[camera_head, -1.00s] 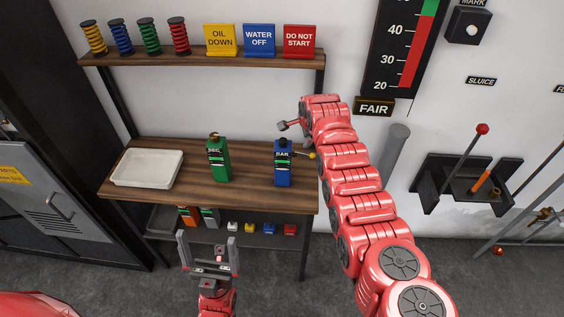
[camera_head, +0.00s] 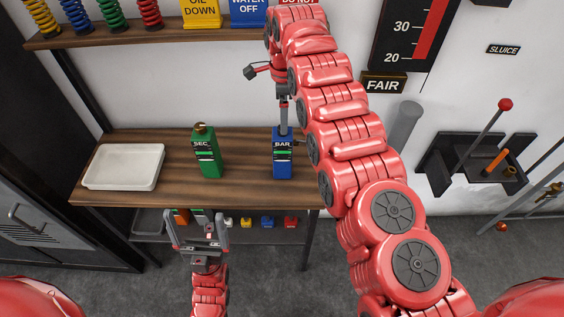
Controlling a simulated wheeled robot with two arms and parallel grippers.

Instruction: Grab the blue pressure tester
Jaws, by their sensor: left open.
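The blue pressure tester (camera_head: 283,160), labelled BAR with a green display, stands upright on the wooden worktop. My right gripper (camera_head: 284,128) points down at its top from above, seen edge-on. Its fingertips overlap the tester's top in the picture; whether they touch it or how far they are apart does not show. My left gripper (camera_head: 201,232) is open and empty, fingers up, low in front of the worktop's front edge, left of the tester.
A green SEC device (camera_head: 207,155) stands left of the tester, with a white tray (camera_head: 124,166) farther left. An upper shelf (camera_head: 150,36) holds coloured springs and signs. Below the worktop (camera_head: 180,189), a lower shelf holds small coloured items. My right arm covers the area right of the tester.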

